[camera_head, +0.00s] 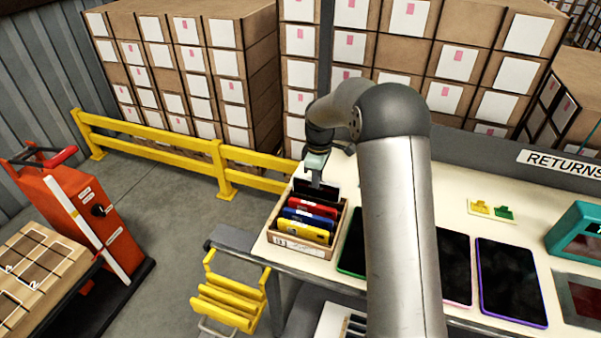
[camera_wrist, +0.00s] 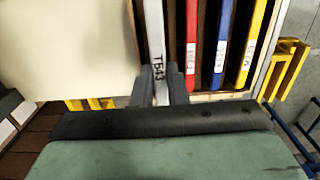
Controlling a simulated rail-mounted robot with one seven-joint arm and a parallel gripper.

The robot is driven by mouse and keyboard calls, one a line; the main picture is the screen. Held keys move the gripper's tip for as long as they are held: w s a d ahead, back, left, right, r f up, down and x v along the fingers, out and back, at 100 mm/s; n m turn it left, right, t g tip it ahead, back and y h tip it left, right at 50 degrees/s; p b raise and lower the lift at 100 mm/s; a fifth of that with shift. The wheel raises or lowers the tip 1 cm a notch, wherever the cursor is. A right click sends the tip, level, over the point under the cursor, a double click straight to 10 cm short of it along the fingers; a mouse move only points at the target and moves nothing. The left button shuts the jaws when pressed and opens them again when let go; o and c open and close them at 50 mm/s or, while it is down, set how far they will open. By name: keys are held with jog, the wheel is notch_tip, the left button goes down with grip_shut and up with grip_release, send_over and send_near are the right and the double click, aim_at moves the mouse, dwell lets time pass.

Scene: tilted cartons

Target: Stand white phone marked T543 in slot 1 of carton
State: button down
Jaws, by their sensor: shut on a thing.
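The white phone (camera_wrist: 154,40), its edge marked T543, stands upright between the fingers of my gripper (camera_wrist: 163,85) in the wrist view. My gripper (camera_head: 316,181) is shut on its top edge. In the head view the phone's dark face (camera_head: 327,192) shows at the far end of the carton (camera_head: 288,246). In the wrist view the phone is at the end of the row of slots, beside a dark gap and then the red phone (camera_wrist: 193,45). The phone's lower edge is hidden, so I cannot tell how deep it sits.
Blue (camera_head: 306,218) and yellow (camera_head: 304,230) phones stand in the carton's nearer slots. Several tablets (camera_head: 508,280) lie on the white table right of the carton. Small yellow and green pieces (camera_head: 491,210) lie farther back.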

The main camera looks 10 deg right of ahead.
aim_at(317, 197)
jog(key=shift+d+f+b, duration=0.1)
jog(key=shift+f+b, duration=0.25)
jog(key=shift+f, duration=0.25)
jog(key=shift+f+b, duration=1.35)
jog(key=shift+f, duration=0.8)
jog(key=shift+f, duration=0.3)
jog(key=c, duration=1.3)
grip_release()
jog(key=shift+c, duration=0.2)
jog(key=shift+r, duration=0.1)
notch_tip(317, 197, up, 17)
jog(key=b, duration=0.1)
jog(key=shift+r+b, duration=0.15)
jog(key=shift+b, duration=0.15)
